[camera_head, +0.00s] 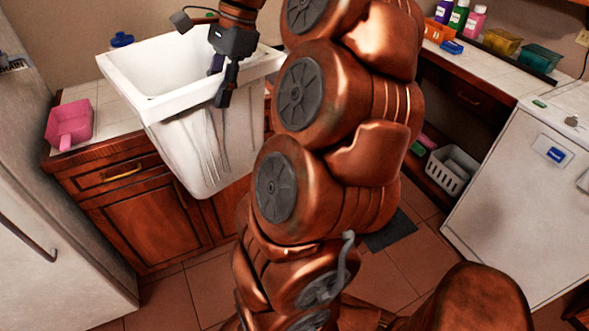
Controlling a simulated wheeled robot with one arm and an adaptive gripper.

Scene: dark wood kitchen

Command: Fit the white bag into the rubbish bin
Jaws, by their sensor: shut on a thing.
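A large white open-topped shape stands at the left, in front of the counter. It has a thick square rim and a pale lower body with vertical folds like a bag; I take this folded part as the white bag (188,151). I cannot tell whether the rim belongs to the bag or to a sink behind it. My gripper (221,86) points down at the front right of the rim, shut on the bag's upper edge. Its fingertips partly cover the gripped spot. I cannot make out a separate rubbish bin.
A pink pan-like container (69,124) sits on the left counter, beside a fridge (30,190). Wooden cabinets (140,215) are below. My arm covers the middle. At right are a white appliance (520,200), a shelf with a white basket (452,170), and bottles (459,15). Some tiled floor is clear.

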